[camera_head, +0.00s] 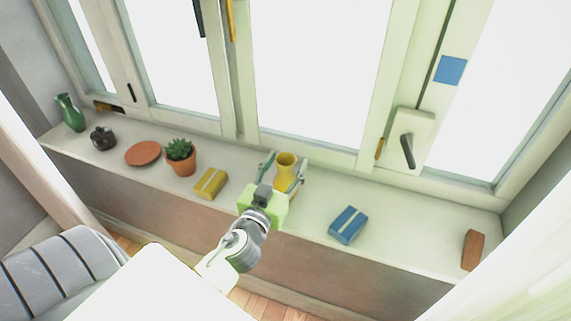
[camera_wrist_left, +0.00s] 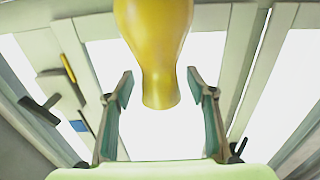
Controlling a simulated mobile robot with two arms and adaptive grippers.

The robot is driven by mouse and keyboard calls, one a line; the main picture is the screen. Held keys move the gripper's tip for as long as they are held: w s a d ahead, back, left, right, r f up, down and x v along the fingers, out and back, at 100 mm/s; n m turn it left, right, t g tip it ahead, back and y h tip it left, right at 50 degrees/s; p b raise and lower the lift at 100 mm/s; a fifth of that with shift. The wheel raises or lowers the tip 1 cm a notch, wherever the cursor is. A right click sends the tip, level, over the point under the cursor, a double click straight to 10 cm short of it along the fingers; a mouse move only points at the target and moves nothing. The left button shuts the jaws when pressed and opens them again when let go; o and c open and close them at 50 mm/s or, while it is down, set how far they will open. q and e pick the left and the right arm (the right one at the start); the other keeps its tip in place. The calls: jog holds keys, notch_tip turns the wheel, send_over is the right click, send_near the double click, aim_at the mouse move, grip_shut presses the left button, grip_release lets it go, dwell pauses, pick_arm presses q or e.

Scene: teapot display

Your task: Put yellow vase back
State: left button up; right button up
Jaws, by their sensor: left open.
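The yellow vase (camera_head: 286,164) stands on the window sill (camera_head: 395,217), about midway along it in the head view. My left gripper (camera_head: 283,171) is open, with one finger on each side of the vase. In the left wrist view the vase (camera_wrist_left: 158,50) appears between the two fingers of the left gripper (camera_wrist_left: 158,88), with a visible gap on both sides. The lower part of the vase is hidden by the gripper in the head view. My right gripper is not in view.
A yellow box (camera_head: 211,184) lies left of the gripper and a blue box (camera_head: 348,225) lies right. Further left are a potted succulent (camera_head: 180,158), a terracotta saucer (camera_head: 143,153), a dark pot (camera_head: 103,138) and a green vase (camera_head: 70,113). A brown block (camera_head: 473,250) stands far right. Windows rise behind.

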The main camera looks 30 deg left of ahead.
pick_arm(q)
jog(key=shift+r, duration=0.1)
jog(key=shift+s+d, duration=0.1)
jog(key=shift+s, duration=0.1)
jog(key=b+v, duration=0.4)
jog(key=v, duration=0.7)
jog(key=shift+s, duration=0.3)
jog(key=shift+d, duration=0.1)
